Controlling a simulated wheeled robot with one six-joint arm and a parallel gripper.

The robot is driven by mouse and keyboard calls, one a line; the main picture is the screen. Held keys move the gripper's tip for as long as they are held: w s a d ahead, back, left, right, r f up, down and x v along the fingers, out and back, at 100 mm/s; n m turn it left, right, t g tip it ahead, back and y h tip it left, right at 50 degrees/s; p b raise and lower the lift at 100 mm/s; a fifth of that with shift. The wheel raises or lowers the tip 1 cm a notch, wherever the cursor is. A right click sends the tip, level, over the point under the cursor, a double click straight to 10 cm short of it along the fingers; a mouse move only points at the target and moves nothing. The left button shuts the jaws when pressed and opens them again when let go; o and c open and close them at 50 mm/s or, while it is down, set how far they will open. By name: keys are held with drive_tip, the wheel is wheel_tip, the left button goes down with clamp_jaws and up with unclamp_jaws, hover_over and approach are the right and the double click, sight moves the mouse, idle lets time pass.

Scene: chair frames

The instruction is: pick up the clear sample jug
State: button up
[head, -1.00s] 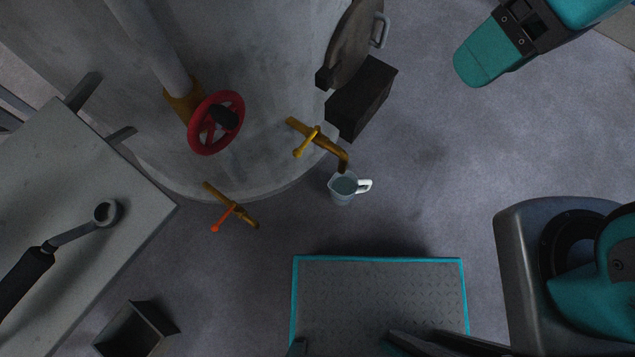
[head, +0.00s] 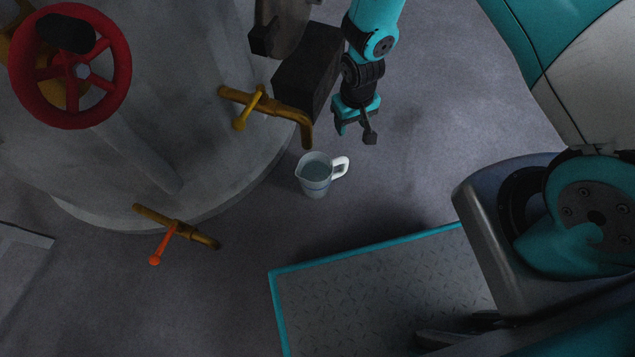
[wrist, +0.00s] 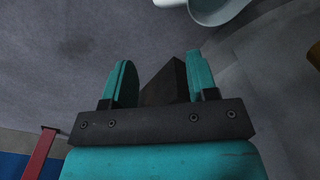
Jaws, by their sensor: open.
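The clear sample jug (head: 316,178) stands upright on the grey floor in the head view. In the wrist view the two teal fingers (wrist: 160,82) are spread apart.
A brass spout with a yellow lever (head: 262,103) overhangs close above the jug from a large grey tank (head: 190,130). A second tap with an orange lever (head: 170,233) sticks out lower left. A dark box (head: 308,72) is behind. Floor right of the jug is clear.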

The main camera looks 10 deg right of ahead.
sight(346, 158)
drive_tip(key=f+b, duration=0.3)
drive_tip(key=f, duration=0.4)
drive_tip(key=f+b, duration=0.3)
drive_tip(key=f, duration=0.3)
drive_tip(key=shift+s+d+f+b, duration=0.15)
drive_tip(key=shift+s+f+b, duration=0.05)
drive_tip(key=shift+f+b, duration=0.2)
wheel_tip(346, 158, down, 5)
drive_tip(key=b, duration=0.4)
drive_tip(key=shift+f, duration=0.15)
drive_tip(key=shift+c, duration=0.2)
clamp_jaws()
